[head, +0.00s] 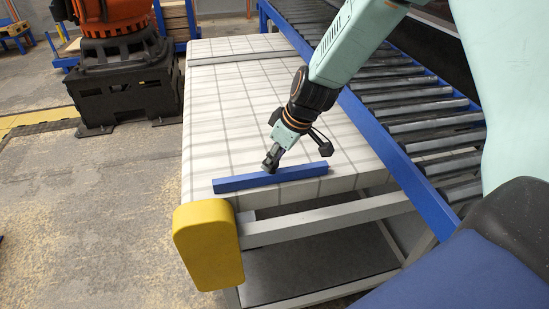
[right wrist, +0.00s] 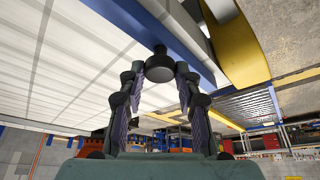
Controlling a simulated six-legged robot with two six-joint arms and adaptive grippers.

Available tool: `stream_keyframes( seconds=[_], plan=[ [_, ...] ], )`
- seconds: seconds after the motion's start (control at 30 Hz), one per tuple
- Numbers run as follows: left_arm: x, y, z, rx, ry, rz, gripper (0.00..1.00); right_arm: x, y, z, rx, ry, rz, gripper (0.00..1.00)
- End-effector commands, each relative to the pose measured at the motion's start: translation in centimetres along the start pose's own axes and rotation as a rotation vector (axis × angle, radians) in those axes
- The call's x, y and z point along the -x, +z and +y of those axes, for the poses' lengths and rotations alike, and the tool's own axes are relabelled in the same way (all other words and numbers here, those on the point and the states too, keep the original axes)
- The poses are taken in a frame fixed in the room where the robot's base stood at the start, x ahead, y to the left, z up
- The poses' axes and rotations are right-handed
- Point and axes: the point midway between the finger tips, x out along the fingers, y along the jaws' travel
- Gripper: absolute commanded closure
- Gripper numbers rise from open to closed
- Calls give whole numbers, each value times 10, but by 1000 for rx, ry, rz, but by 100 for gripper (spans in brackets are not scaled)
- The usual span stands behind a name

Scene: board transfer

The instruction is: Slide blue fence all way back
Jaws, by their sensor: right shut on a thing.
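The blue fence (head: 240,182) is a long straight bar lying across the near end of the white gridded table (head: 222,110), close to its front edge. My right gripper (head: 271,163) reaches down to the middle of the fence. In the right wrist view, the right gripper's fingers (right wrist: 159,82) are closed around a dark round knob (right wrist: 160,66) by the blue fence (right wrist: 136,24). The head view does not show the knob clearly behind the fingers. My left gripper is not in view.
The table surface behind the fence is clear up to a grey crossbar (head: 250,56) near the far end. A blue-railed roller conveyor (head: 415,110) runs along the table's right side. A yellow rounded block (head: 208,245) stands at the front left corner. An orange machine (head: 112,15) stands beyond, left.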

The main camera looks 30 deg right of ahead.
Motion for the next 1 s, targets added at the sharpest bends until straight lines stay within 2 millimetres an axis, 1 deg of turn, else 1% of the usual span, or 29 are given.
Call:
stream_keyframes(
  seconds=[0.03,0.4,0.43,0.67,1.0],
  plan=[
    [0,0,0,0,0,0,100,-2,5,-5,-2,-13,-12,100],
    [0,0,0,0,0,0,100,-3,5,-4,-2,-16,-15,100],
    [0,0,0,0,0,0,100,-3,5,-4,-2,-16,-15,65],
    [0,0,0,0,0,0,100,-2,3,-3,-1,-12,-11,46],
    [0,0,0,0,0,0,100,1,2,-2,0,-8,-6,45]
  ],
)
